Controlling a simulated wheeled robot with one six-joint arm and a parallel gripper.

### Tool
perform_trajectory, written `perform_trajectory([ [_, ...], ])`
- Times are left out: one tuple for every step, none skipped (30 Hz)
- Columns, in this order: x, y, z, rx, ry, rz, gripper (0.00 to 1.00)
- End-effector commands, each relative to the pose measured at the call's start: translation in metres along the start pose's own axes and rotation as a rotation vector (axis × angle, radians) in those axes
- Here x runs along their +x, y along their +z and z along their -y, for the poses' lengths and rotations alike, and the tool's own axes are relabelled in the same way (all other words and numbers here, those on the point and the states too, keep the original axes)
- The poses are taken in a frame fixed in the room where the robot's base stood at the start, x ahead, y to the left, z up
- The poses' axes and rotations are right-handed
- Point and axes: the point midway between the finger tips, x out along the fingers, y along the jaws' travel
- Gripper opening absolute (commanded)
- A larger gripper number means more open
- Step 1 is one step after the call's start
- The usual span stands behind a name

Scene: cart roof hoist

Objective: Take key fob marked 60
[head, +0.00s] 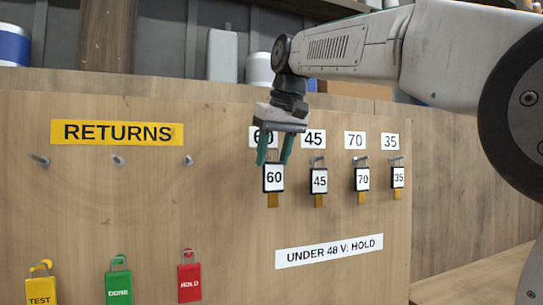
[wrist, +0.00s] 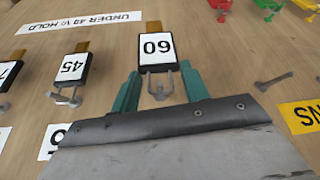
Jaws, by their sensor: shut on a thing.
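The key fob marked 60 (head: 273,178) is a black-framed tag with a white face and an orange-brown lower end. It hangs upright in front of the wooden board, below the label 60 (head: 263,138). My gripper (head: 273,160) comes from above, its green fingers at the top of this fob. In the wrist view the fob (wrist: 157,48) sits between the fingertips (wrist: 160,74), with its metal loop between them. My gripper is shut on it. I cannot tell whether the loop still touches its hook.
Fobs 45 (head: 319,181), 70 (head: 362,179) and 35 (head: 398,177) hang close to the right. A yellow RETURNS sign (head: 117,133) tops empty hooks (head: 118,160) at left. Yellow TEST (head: 40,290), green (head: 119,287) and red HOLD (head: 189,282) tags hang lower left. A sign reads UNDER 48 V: HOLD (head: 329,251).

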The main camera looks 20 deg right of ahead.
Motion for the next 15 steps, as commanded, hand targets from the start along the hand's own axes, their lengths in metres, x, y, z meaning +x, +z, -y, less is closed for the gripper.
perform_trajectory([
  [-0.002,0.0022,0.0006,0.0,0.0,-0.001,0.18],
  [-0.0027,0.0033,0.0009,0.0,0.0,0.0,0.18],
  [-0.0035,0.0046,0.0012,0.0,0.0,0.0,0.18],
  [-0.0039,0.0055,0.0014,0.0,0.0,0.0,0.18],
  [-0.0044,0.0063,0.0015,0.0,0.0,0.001,0.18],
  [-0.0048,0.0071,0.0017,0.0,0.0,0.001,0.18],
  [-0.0051,0.0076,0.0018,0.0,0.0,0.001,0.18],
  [-0.0053,0.0079,0.0019,0.0,0.0,0.001,0.18],
  [-0.0054,0.0081,0.0019,0.0,0.0,0.001,0.18],
  [-0.0055,0.0081,0.002,0.0,0.0,0.001,0.18],
  [-0.0055,0.0081,0.0019,0.0,0.0,0.001,0.18],
  [-0.0055,0.0081,0.0019,0.0,0.0,0.001,0.18],
  [-0.0055,0.0081,0.0019,0.0,0.0,0.001,0.18],
  [-0.0055,0.008,0.0019,0.0,0.0,0.001,0.18],
  [-0.0056,0.008,0.0019,0.0,0.0,0.001,0.18],
])
